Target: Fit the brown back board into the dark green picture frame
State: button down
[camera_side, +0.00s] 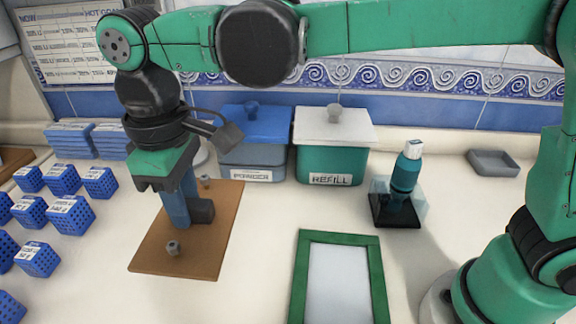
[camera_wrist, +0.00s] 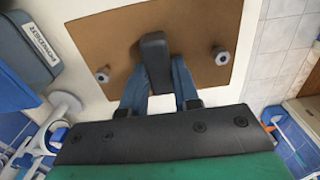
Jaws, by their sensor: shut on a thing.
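The brown back board (camera_side: 215,250) is flat and level at left centre in the side view, with a dark upright handle (camera_side: 203,211) and small grey knobs. The board (camera_wrist: 195,25) fills the top of the wrist view, where its handle (camera_wrist: 154,60) stands between my fingers. My gripper (camera_side: 183,215), also in the wrist view (camera_wrist: 157,80), is shut on this handle with its blue fingers. I cannot tell whether the board touches the counter. The dark green picture frame (camera_side: 378,280) lies to the right, apart from the board, with a pale inside; its near end is cut off.
Blue perforated boxes (camera_side: 72,214) stand left of the board. Behind are a POWDER bin (camera_side: 252,160) and a green REFILL bin (camera_side: 330,165). A teal bottle (camera_side: 405,175) on a dark stand is behind and right of the frame. A grey tray (camera_side: 493,163) lies farther right. Counter between board and frame is clear.

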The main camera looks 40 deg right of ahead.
notch_tip(320, 180, up, 4)
jog(key=shift+f, duration=0.15)
jog(key=shift+d, duration=0.2)
jog(key=s+d+f, duration=0.4)
jog(key=d, duration=0.3)
send_near(336, 284)
jog(key=shift+m, duration=0.3)
jog(key=shift+f, duration=2.5)
jog(key=shift+f, duration=0.65)
jog(key=c, duration=0.6)
grip_release()
jog(key=shift+o, duration=0.2)
